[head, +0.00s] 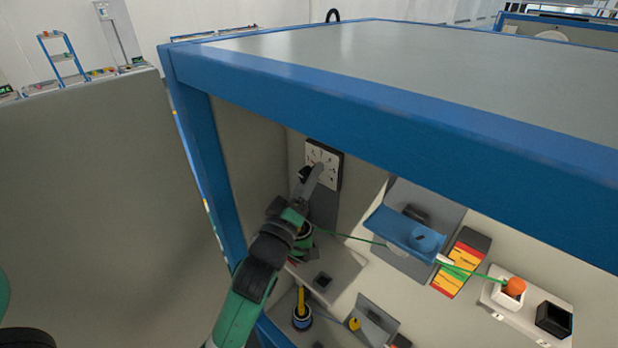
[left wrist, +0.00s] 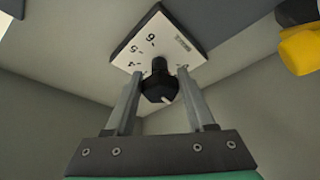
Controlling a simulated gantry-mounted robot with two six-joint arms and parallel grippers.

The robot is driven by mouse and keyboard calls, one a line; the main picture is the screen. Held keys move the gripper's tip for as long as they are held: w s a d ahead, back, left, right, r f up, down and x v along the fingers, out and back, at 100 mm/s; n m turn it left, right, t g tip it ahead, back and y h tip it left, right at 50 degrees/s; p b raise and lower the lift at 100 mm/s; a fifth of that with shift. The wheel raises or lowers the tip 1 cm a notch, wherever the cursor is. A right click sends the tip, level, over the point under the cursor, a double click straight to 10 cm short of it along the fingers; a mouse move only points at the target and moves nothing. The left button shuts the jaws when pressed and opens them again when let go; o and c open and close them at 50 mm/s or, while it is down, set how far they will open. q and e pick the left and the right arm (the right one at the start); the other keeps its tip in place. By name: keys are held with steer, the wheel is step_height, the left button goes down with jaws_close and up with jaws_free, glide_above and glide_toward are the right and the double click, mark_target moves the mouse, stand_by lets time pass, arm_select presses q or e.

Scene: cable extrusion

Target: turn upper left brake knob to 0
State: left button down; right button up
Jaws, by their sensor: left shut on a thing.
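The upper left brake knob (left wrist: 160,88) is black with a small white pointer mark, on a white dial plate (left wrist: 172,38) with printed numbers; 6, 5 and 4 show in the left wrist view. The same dial plate (head: 326,158) is in the head view, on the cabinet's inner back wall, upper left. My left gripper (left wrist: 158,74) is shut on the knob, one finger on each side. In the head view the left gripper (head: 316,174) reaches up to the dial and hides the knob. The 0 on the dial cannot be made out. My right gripper is not in view.
A blue frame beam (head: 400,110) runs above the opening, with a blue post (head: 215,180) at left. A green cable (head: 350,237) runs right from near my left arm, past a blue guide (head: 405,228) to an orange knob (head: 514,287). A yellow part (left wrist: 300,50) shows at right.

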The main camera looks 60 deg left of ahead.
arm_select(q)
steer(key=shift+n, duration=0.5)
steer(key=shift+n+g+b, duration=0.4)
steer(key=shift+n+b, duration=0.05)
steer(key=shift+n, duration=0.15)
steer(key=shift+r+n+g+p, duration=0.25)
steer(key=shift+n+g+p, duration=0.1)
steer(key=shift+n, duration=0.45)
steer(key=n+p, duration=0.1)
steer(key=p, duration=0.1)
steer(key=n+g+p, duration=0.1)
steer(key=n+p, duration=0.1)
steer(key=p, duration=0.1)
steer(key=shift+d+r+n, duration=0.1)
steer(key=shift+r+n, duration=0.1)
steer(key=shift+n, duration=0.1)
steer(key=shift+f+n+g+h+p, duration=0.2)
steer(key=shift+n+g+h+p, duration=0.1)
steer(key=shift+n+p, duration=0.5)
steer(key=shift+c, duration=1.3)
jaws_free()
